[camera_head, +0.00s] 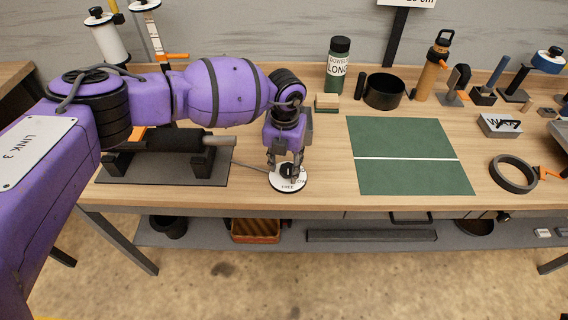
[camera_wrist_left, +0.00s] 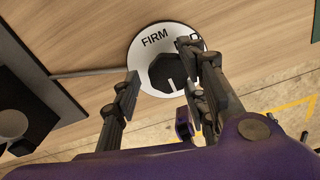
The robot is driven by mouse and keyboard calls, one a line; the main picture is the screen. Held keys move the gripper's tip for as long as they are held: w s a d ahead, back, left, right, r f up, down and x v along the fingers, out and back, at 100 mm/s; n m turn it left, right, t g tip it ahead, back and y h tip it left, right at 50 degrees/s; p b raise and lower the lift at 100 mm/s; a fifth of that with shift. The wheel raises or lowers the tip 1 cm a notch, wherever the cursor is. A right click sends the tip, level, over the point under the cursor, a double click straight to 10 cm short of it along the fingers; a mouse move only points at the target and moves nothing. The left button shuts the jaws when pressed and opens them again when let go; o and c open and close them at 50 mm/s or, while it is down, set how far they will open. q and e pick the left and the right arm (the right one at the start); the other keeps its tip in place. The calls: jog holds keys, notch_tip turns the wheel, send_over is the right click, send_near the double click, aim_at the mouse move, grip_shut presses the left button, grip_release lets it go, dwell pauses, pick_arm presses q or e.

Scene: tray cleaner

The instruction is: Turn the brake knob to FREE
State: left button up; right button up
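The brake knob (camera_wrist_left: 170,72) is black and faceted, with a short white line on it. It sits in the middle of a round white dial (camera_wrist_left: 148,52) that reads FIRM; a second word is mostly hidden by a finger. In the head view the dial (camera_head: 289,187) lies near the table's front edge. My left gripper (camera_head: 283,170) points down over it. In the wrist view its fingers (camera_wrist_left: 163,72) are spread, one on each side of the knob. I cannot tell whether they touch it. My right gripper is out of view.
A thin rod joins the dial to a dark stand (camera_head: 205,181) holding a black roller (camera_head: 172,139). A green mat (camera_head: 405,140) lies to the right. A black bowl (camera_head: 384,90), a green bottle (camera_head: 337,70) and a small block (camera_head: 326,104) stand behind. Bare wood lies between dial and mat.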

aim_at(285, 167)
pick_arm(q)
jog(key=shift+d+r, duration=0.15)
jog(key=shift+r, duration=0.3)
notch_tip(285, 167, up, 11)
jog(key=shift+r, duration=0.15)
